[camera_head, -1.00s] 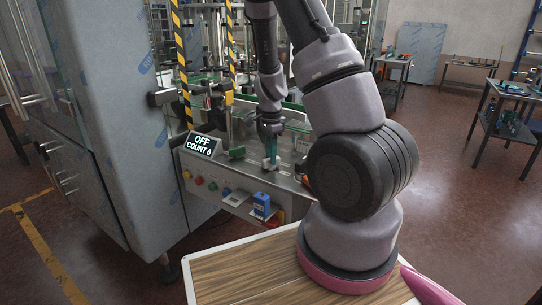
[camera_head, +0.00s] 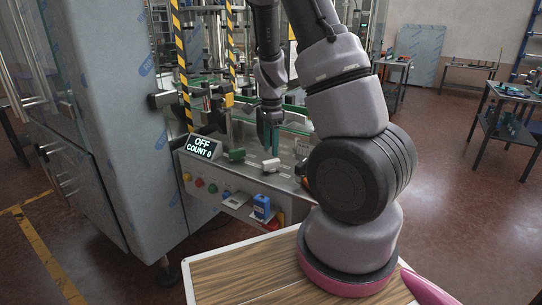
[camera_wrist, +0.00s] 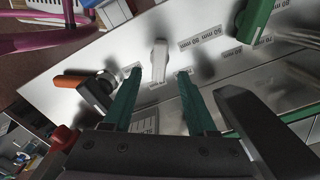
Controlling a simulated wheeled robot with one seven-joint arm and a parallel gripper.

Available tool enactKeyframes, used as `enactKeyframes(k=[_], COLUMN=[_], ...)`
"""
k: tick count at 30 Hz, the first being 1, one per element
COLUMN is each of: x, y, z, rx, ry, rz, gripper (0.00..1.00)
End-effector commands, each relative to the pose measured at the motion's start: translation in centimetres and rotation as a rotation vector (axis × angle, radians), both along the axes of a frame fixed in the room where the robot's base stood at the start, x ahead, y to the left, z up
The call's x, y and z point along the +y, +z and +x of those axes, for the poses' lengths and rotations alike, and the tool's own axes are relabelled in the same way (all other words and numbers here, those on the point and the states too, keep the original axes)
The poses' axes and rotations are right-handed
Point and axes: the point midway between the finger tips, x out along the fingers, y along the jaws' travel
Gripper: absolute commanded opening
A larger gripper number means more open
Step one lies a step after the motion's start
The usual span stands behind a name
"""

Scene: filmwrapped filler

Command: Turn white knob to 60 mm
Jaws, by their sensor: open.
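The white knob (camera_head: 270,164) sits on the metal panel top of the machine. In the wrist view the white knob (camera_wrist: 159,58) is a narrow bar, its long side running nearly up and down the picture. My gripper (camera_head: 270,143) is above it, pointing down. In the wrist view its teal fingers (camera_wrist: 159,76) are open, one on each side of the knob's line, with nothing between them. Small mm labels (camera_wrist: 200,38) are on the panel; those beside the white knob are partly hidden by the fingertips, so its setting cannot be read.
A green knob (camera_head: 237,154) stands left of the white one. A display (camera_head: 203,146) reads OFF, COUNT 0. Coloured buttons (camera_head: 199,183) and a blue box (camera_head: 262,206) are on the front. An orange-handled black part (camera_wrist: 88,86) is near the fingers in the wrist view.

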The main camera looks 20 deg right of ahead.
Motion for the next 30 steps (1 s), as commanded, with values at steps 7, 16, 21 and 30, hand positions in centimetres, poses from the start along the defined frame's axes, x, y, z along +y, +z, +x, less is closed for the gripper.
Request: enactKeyframes(k=[7, 16, 21, 30], x=[0.1, 0.0, 0.0, 0.2], y=[4.7, 6.3, 6.2, 6.9], z=[0.1, 0.0, 0.0, -0.2], rx=[-0.003, 0.0, 0.0, -0.012], ry=[0.001, -0.001, -0.001, 0.019], rz=[0.001, -0.001, -0.001, 0.015], gripper=[0.57, 0.57, 0.57, 0.57])
